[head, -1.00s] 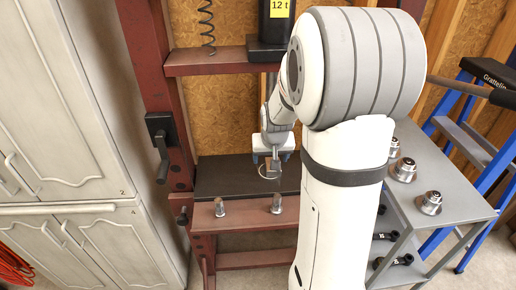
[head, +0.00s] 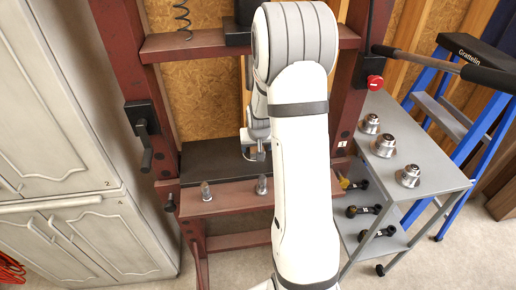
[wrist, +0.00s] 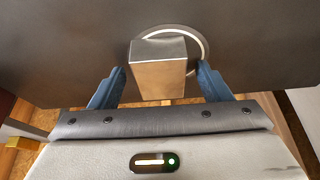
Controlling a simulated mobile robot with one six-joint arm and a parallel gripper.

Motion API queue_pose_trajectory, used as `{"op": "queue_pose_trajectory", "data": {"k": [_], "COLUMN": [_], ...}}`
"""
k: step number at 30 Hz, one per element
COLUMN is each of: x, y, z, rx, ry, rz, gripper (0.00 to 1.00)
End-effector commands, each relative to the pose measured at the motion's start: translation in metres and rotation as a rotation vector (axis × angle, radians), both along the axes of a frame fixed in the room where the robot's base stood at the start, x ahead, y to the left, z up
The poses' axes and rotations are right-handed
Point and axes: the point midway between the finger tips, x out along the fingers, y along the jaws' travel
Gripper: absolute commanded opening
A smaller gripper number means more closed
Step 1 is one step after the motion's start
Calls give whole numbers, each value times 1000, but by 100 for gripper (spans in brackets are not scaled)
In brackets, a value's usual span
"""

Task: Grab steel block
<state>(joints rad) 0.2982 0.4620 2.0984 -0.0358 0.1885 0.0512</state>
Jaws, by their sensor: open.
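The steel block (wrist: 158,74) stands on the dark plate (wrist: 60,45) of the red press in the wrist view. It is a shiny box shape with a light ring curving around its far and right side. My gripper (wrist: 160,70) is open. Its two blue fingers are on either side of the block's near part, with a gap at each side. In the head view, my gripper (head: 254,152) is low over the dark press plate (head: 205,163). The block is too small and covered there to make out clearly.
Two metal pins (head: 206,191) stand on the press's red front beam (head: 230,198). Red uprights flank the plate. A grey cart (head: 425,178) with several metal parts is at right, beside a blue ladder (head: 440,110). Grey cabinets (head: 60,130) stand at left.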

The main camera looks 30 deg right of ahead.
Motion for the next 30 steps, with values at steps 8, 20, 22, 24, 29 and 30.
{"op": "queue_pose_trajectory", "data": {"k": [8, 20, 22, 24, 29, 30], "x": [0, 0, 0, 0, 0, 0], "y": [0, 1, 1, 1, 1, 1], "z": [0, 0, 0, 0, 0, 0], "rx": [0, 0, 0, 1, 1, 1], "ry": [0, 0, 0, 0, 0, 0], "rz": [1, 1, 1, 1, 1, 1], "gripper": [63, 30, 24, 19, 5, 2]}}
